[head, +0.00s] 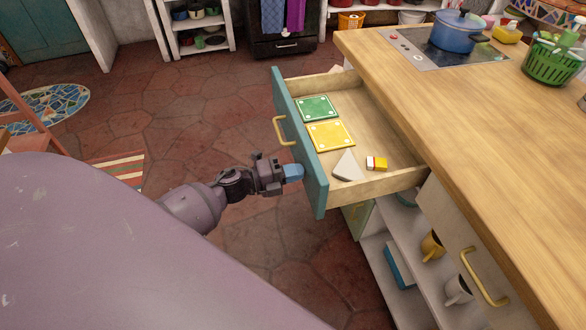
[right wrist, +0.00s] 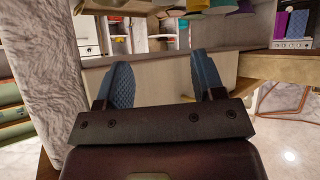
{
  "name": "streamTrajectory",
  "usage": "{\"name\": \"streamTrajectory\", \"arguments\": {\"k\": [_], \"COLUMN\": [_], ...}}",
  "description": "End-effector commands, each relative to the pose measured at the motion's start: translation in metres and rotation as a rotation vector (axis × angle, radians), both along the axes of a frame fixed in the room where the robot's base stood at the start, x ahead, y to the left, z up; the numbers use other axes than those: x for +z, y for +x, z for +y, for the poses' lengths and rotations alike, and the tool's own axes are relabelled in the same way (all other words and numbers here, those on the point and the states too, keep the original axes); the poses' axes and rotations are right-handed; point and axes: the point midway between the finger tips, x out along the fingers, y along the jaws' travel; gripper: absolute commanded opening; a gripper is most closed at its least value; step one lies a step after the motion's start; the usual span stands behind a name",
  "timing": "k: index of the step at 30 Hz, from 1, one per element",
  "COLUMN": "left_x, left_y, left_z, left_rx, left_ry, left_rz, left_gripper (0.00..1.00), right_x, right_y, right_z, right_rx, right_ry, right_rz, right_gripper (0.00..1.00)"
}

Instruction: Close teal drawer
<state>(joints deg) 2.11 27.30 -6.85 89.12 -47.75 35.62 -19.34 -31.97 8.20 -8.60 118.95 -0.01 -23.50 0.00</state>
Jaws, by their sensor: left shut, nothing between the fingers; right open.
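The teal drawer (head: 300,150) stands pulled out from the wooden counter in the head view, with a yellow handle (head: 283,130) on its teal front. Inside lie a green square (head: 317,109), a yellow square (head: 330,136), a grey-white wedge (head: 348,166) and a small red, yellow and white item (head: 376,163). My left gripper (head: 294,173) is shut and empty, its blue fingertips at the outer face of the drawer front, below the handle. I cannot tell whether they touch it. My right gripper (right wrist: 162,88) is open and empty in the right wrist view; it is not in the head view.
The wooden counter (head: 480,120) carries a cooktop with a blue pot (head: 457,31) and a green basket (head: 553,58). Open shelves below hold mugs (head: 457,290). Another drawer with a yellow handle (head: 484,278) is at the lower right. Tiled floor (head: 190,120) left of the drawer is free.

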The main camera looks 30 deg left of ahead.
Motion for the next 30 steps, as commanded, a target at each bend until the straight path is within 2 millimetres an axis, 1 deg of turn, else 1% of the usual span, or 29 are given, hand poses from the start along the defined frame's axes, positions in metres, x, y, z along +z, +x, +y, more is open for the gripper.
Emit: {"name": "streamTrajectory", "arguments": {"k": [5, 8, 11, 14, 17, 23, 30], "left_x": [0.0, 0.0, 0.0, 0.0, -0.001, -0.002, -0.004], "left_y": [0.002, 0.008, 0.018, 0.033, 0.052, 0.094, 0.143], "left_z": [-0.002, -0.007, -0.016, -0.029, -0.045, -0.081, -0.124], "left_rx": [0.0, -0.001, -0.002, -0.002, -0.003, -0.003, -0.003], "left_ry": [-0.001, -0.001, -0.001, -0.001, -0.001, -0.001, -0.001], "left_rz": [-0.001, -0.001, -0.001, -0.002, -0.002, 0.0, 0.003], "left_gripper": [0.0, 0.0, 0.0, 0.0, 0.0, 0.0, 0.0], "right_x": [0.0, -0.001, -0.003, -0.005, -0.008, -0.013, -0.026], "right_y": [0.0, 0.0, -0.001, -0.002, -0.003, -0.004, -0.006], "right_z": [0.001, 0.001, 0.0, 0.0, -0.002, -0.002, -0.001], "right_rx": [-0.002, -0.002, -0.001, 0.001, 0.005, 0.012, 0.014], "right_ry": [0.003, 0.002, 0.001, -0.002, -0.006, -0.011, -0.009], "right_rz": [0.0, 0.002, 0.005, 0.009, 0.014, 0.021, 0.038], "right_gripper": [0.62, 0.62, 0.62, 0.62, 0.62, 0.62, 0.62]}}
